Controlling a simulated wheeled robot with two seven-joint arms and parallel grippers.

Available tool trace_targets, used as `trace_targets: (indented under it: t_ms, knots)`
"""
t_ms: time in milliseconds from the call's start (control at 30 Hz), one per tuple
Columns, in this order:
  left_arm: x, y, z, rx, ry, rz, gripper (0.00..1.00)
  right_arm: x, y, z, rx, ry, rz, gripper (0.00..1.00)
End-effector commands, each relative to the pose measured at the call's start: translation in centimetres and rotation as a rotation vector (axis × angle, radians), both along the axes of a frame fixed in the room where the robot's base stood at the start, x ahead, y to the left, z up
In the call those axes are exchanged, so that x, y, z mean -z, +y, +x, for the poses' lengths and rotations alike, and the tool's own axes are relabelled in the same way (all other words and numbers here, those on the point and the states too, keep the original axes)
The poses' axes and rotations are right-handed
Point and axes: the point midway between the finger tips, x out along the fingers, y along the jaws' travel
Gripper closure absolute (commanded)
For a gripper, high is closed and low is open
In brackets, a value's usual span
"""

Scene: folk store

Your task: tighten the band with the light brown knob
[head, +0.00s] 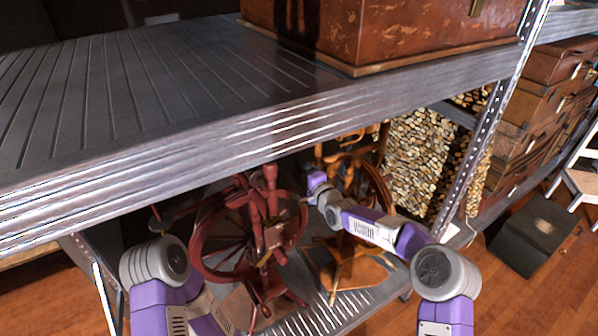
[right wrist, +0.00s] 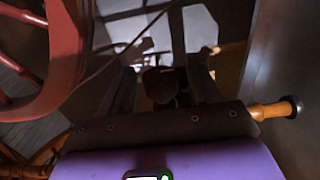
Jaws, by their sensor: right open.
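A red spinning wheel (head: 265,215) stands under the shelf, with a light brown spinning wheel (head: 372,168) to its right. My right gripper (head: 315,184) is between their upper parts, its fingers hard to make out in the head view. In the right wrist view my right gripper (right wrist: 163,75) is open. A small rounded brown knob (right wrist: 160,85) shows between its fingers, apart from them as far as I can tell; its shade is dark there. My left arm enters at the lower left, but its gripper is not visible.
The metal shelf (head: 150,90) hangs over both wheels and carries a brown chest (head: 400,35). A perforated upright (head: 492,110) stands right. In the right wrist view, the red rim (right wrist: 68,60) is close at left and an orange-brown peg (right wrist: 270,110) at right.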

Motion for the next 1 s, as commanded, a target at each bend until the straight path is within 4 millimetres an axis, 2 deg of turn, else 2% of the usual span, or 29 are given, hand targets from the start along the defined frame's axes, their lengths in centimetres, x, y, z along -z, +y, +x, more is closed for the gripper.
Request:
trace_targets:
  t_ms: [333, 667, 1000]
  knots:
    - [0.05, -0.01, 0.0, 0.0, 0.0, 0.0, 0.57, 0.03, 0.17, 0.26, 0.001, 0.001, 0.0, 0.38]
    - [0.05, -0.01, 0.0, 0.0, 0.0, 0.0, 0.57, 0.03, 0.16, 0.24, 0.001, 0.001, -0.001, 0.87]
    - [0.06, 0.0, 0.0, 0.0, 0.0, 0.0, 0.57, 0.16, 0.1, 0.26, 0.001, -0.045, 0.03, 0.89]
